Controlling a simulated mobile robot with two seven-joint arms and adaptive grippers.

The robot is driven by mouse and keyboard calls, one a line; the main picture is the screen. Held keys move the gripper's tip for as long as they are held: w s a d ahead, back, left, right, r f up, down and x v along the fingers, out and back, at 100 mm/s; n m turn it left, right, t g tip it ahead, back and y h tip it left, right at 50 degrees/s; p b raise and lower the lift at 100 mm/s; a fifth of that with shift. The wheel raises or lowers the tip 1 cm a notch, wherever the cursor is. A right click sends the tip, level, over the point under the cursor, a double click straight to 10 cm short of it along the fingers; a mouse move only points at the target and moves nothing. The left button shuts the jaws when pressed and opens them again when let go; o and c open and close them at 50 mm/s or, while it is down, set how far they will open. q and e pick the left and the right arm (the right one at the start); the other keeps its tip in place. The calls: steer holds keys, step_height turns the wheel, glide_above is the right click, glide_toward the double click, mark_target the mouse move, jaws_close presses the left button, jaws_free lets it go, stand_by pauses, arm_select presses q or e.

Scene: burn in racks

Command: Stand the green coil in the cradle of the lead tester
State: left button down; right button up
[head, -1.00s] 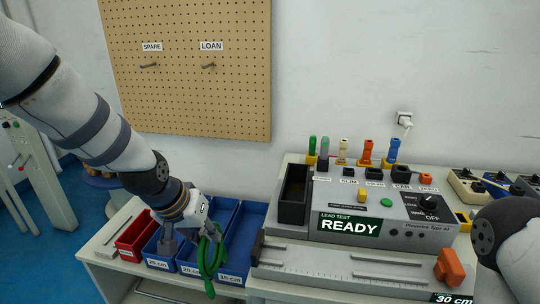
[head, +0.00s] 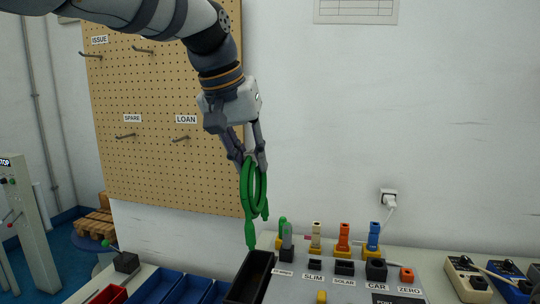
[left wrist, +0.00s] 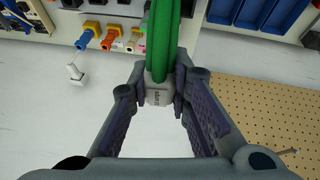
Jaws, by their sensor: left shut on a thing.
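The green coil (head: 247,195) hangs from my left gripper (head: 252,158), which is shut on it at the top. Its loops hang down, with loose green ends at the bottom. In the left wrist view the coil (left wrist: 160,40) runs away from the fingers (left wrist: 158,92), which close on a pale labelled band around it. The lead tester (head: 345,290) stands below and to the right, its lower part cut off by the frame. A black open-topped cradle (head: 250,275) is at its left end. The coil is above this cradle, apart from it. My right gripper is out of view.
Several coloured plugs, one orange (head: 343,235), stand along the tester's back. Blue bins (head: 185,290) and a red bin (head: 108,295) sit to the left. A pegboard (head: 150,140) with hooks is on the wall behind. Small meters (head: 465,280) stand at right.

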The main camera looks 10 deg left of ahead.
arm_select(q)
steer(key=shift+s+a+f, duration=0.1)
steer(key=shift+a+f, duration=0.05)
steer(key=shift+f, duration=0.1)
step_height(320, 180, down, 13)
steer(key=shift+a, duration=0.15)
stand_by(0.5)
steer(key=shift+s+f, duration=0.1)
steer(key=shift+f, duration=0.1)
steer(key=shift+f, duration=0.25)
stand_by(0.3)
steer(key=c, duration=1.4)
jaws_free()
steer(key=v, duration=1.2)
